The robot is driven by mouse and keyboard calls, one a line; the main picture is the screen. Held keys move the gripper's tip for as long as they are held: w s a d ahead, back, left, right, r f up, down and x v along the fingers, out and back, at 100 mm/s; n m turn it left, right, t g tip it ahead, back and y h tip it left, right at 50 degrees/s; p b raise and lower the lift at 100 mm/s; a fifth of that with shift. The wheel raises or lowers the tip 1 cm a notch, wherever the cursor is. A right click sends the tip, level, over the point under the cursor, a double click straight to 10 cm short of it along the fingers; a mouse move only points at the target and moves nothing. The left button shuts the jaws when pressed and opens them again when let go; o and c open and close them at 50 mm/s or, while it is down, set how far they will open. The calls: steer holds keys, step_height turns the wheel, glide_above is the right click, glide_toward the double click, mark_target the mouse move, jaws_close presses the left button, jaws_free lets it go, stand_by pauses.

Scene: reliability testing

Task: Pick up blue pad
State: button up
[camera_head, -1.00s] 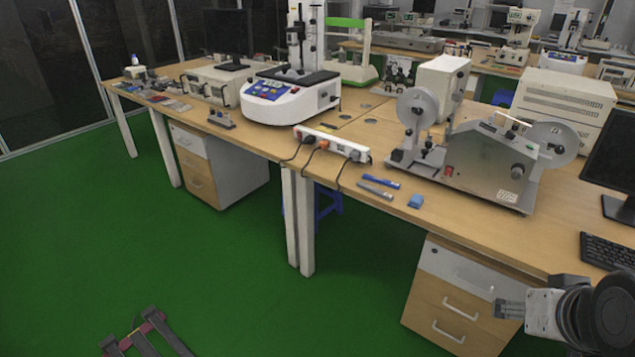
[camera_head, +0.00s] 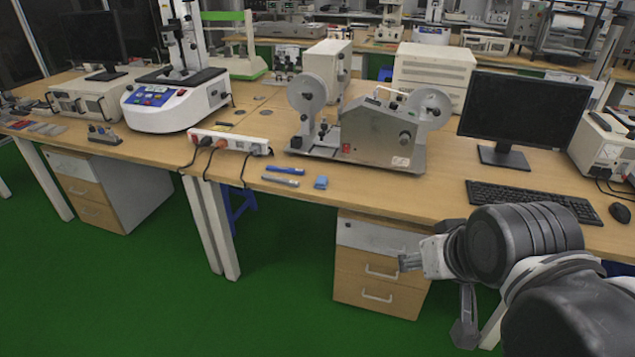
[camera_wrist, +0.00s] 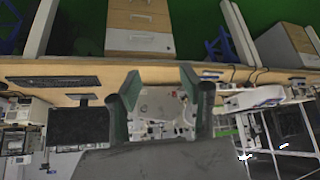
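The blue pad (camera_head: 321,182) is a small blue block lying on the wooden bench near its front edge, right of a blue marker (camera_head: 283,170) and a grey-blue pen (camera_head: 280,181). My gripper (camera_head: 404,262) is in front of the bench, below tabletop level, right of the pad and apart from it. In the wrist view my gripper (camera_wrist: 160,78) shows two spread fingers with nothing between them. I cannot make out the pad in the wrist view.
Behind the pad stands a grey reel machine (camera_head: 375,135). A power strip (camera_head: 229,142) with cables lies to the left. A keyboard (camera_head: 535,203) and monitor (camera_head: 525,110) are to the right. A drawer cabinet (camera_head: 375,275) stands under the bench.

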stand_by(0.4)
steer(key=o, duration=0.6)
